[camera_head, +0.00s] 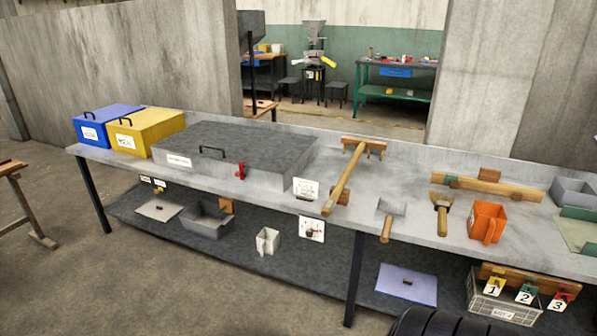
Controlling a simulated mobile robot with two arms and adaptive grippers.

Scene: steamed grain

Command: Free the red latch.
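The red latch (240,171) is a small upright piece at the front edge of a wide, low grey box (275,181). The box's flat dark grey lid (255,140) is down and has a black handle (211,150) left of the latch. The latch is too small for me to tell how it engages the lid. Neither of my grippers is in the head view, and nothing touches the latch.
The box stands on a long grey workbench (405,165). Blue (98,126) and yellow (138,138) boxes stand to its left. A wooden-handled tool (345,180), a brush (441,210) and an orange scoop (487,222) lie to its right. Open floor (110,275) lies in front.

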